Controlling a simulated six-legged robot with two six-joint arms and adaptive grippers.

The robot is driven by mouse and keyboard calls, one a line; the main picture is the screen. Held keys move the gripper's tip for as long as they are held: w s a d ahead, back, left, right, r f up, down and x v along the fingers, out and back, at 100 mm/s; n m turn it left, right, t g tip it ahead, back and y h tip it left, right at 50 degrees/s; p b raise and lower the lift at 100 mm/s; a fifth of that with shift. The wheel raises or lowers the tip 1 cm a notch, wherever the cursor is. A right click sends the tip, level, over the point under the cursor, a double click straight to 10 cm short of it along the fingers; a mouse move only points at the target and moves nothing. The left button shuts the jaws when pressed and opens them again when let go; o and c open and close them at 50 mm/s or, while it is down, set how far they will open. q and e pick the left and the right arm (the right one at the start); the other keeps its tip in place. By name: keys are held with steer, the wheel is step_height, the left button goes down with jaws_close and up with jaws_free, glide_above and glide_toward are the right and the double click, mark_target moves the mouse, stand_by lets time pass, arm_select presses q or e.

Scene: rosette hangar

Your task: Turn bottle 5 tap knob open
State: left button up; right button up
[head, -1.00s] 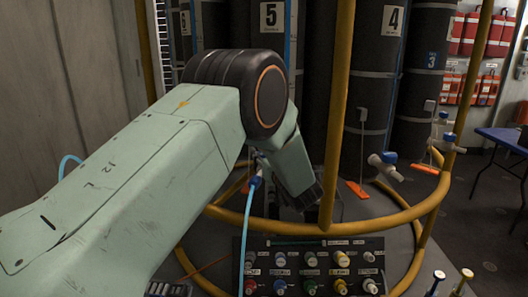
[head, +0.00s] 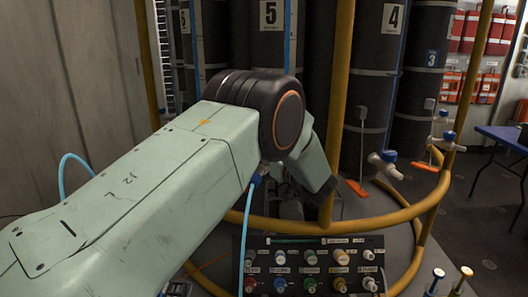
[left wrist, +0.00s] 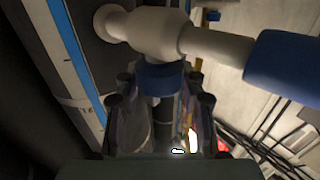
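Bottle 5 is the tall dark cylinder with the white "5" label (head: 271,15), behind my left arm in the head view. Its tap is hidden there by my arm. In the left wrist view a white tap body (left wrist: 155,32) crosses the top, with a blue cylinder (left wrist: 285,68) on its right arm. A blue knob-like part (left wrist: 161,76) sits below the body, between the fingertips of my left gripper (left wrist: 161,90). The fingers stand apart on either side of it, with no clear contact visible. My right gripper is in neither view.
A yellow tubular frame (head: 342,100) stands in front of the bottles. A panel of coloured knobs (head: 295,262) sits low in front. Another white tap with a blue knob (head: 388,157) is at the right, near bottle 4 (head: 392,60). A blue table (head: 505,138) is far right.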

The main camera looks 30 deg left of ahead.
arm_select(q)
steer(key=o, duration=0.4)
steer(key=shift+a+f, duration=0.1)
steer(key=shift+a, duration=0.05)
steer(key=shift+o, duration=0.2)
steer(key=shift+d, duration=0.2)
steer(key=v, duration=1.1)
steer(key=shift+s+d, duration=0.25)
steer(key=shift+d, duration=0.1)
